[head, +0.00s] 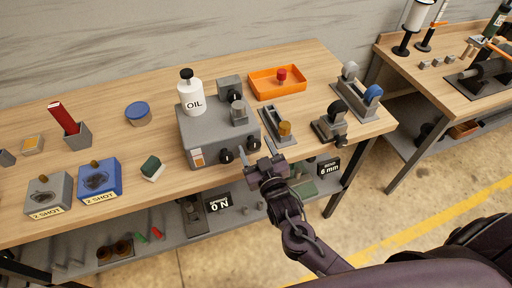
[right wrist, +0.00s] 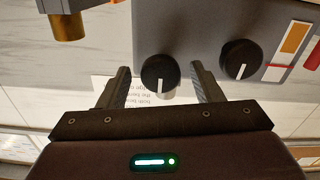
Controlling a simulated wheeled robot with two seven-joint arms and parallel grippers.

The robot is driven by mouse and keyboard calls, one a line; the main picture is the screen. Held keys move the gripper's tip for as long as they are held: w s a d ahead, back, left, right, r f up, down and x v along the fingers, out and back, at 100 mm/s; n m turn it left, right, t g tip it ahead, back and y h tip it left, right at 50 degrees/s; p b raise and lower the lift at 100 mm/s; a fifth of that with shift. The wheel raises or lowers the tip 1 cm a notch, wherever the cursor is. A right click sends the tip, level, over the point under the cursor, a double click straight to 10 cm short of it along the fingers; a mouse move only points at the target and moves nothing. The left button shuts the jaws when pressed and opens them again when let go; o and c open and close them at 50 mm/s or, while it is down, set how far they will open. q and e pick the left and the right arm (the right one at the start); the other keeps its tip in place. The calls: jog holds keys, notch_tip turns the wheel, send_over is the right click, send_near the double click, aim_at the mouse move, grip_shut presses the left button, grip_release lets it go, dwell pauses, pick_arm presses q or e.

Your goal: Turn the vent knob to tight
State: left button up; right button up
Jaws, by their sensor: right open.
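A grey box machine (head: 207,138) stands on the wooden bench with two black knobs on its front face. The left knob (head: 226,156) and the right knob (head: 253,145) both show in the head view. I cannot read which one is the vent knob. My right gripper (head: 264,163) is open just in front of the right knob. In the right wrist view, that knob (right wrist: 159,72) lies between the open fingers (right wrist: 161,88), with no clear contact. Its white line points down the picture. The other knob (right wrist: 240,59) is outside the fingers. My left gripper is out of view.
A white oil bottle (head: 191,97) stands on the machine. A fixture with a brass-coloured knob (head: 285,129) is close on the right; an orange tray (head: 279,85) lies behind it. A lower shelf (head: 170,224) runs under the bench. Floor is clear at the front right.

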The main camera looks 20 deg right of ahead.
jog(key=shift+c, duration=0.3)
jog(key=c, duration=0.9)
